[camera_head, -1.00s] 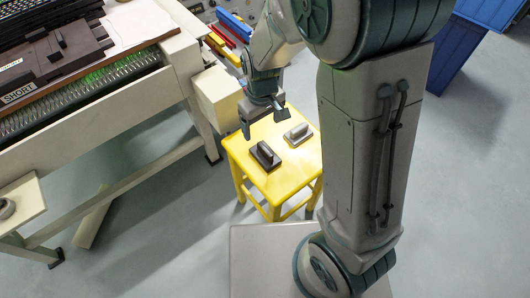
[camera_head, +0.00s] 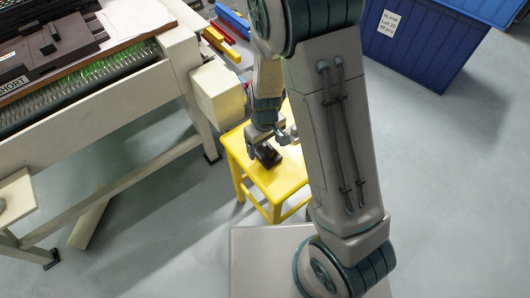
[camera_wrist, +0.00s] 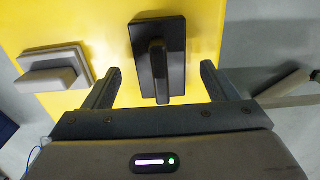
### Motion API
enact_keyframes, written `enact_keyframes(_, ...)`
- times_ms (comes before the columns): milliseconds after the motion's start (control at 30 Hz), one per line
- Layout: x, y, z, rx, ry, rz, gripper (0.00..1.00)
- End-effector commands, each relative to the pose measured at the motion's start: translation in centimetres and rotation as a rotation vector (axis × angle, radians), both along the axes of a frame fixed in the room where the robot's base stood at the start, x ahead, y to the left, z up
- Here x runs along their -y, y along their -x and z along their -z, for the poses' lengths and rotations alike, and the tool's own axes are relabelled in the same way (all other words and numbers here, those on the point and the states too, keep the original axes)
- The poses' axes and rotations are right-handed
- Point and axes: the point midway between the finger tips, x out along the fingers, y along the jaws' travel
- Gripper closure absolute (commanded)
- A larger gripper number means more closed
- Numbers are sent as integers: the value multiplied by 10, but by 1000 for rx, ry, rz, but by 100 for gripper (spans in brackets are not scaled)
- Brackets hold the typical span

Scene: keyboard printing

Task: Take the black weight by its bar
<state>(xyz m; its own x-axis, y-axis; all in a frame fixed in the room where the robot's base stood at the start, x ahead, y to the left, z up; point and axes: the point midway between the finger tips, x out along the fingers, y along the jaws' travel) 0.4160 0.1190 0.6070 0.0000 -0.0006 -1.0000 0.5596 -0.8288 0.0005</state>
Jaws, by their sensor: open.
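The black weight (camera_wrist: 174,40) lies on a yellow stool (camera_wrist: 104,22), with its raised bar (camera_wrist: 158,70) on top. In the wrist view the bar points down the picture, between the two open fingers of my gripper (camera_wrist: 158,88), with a gap on both sides. In the head view my gripper (camera_head: 268,142) is over the stool, close above the black weight (camera_head: 268,157), partly covering it. A grey weight (camera_wrist: 52,68) with a similar bar lies on the stool to the left in the wrist view.
A cream machine frame (camera_head: 110,95) with a dark keyboard-like unit stands at the left. A cream box (camera_head: 218,92) juts out near the stool. Blue bins (camera_head: 415,45) stand at the upper right. Grey floor to the right is clear.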

Motion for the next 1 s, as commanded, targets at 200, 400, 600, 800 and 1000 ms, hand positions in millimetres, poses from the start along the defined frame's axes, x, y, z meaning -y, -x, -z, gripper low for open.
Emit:
enact_keyframes(200,-1,0,20,0,0,0,20)
enact_keyframes(400,-1,0,19,1,-1,0,37)
enact_keyframes(600,-1,-1,18,2,-2,0,82)
enact_keyframes(800,-1,-1,18,2,-2,0,82)
enact_keyframes(1000,-1,-1,10,3,-2,0,82)
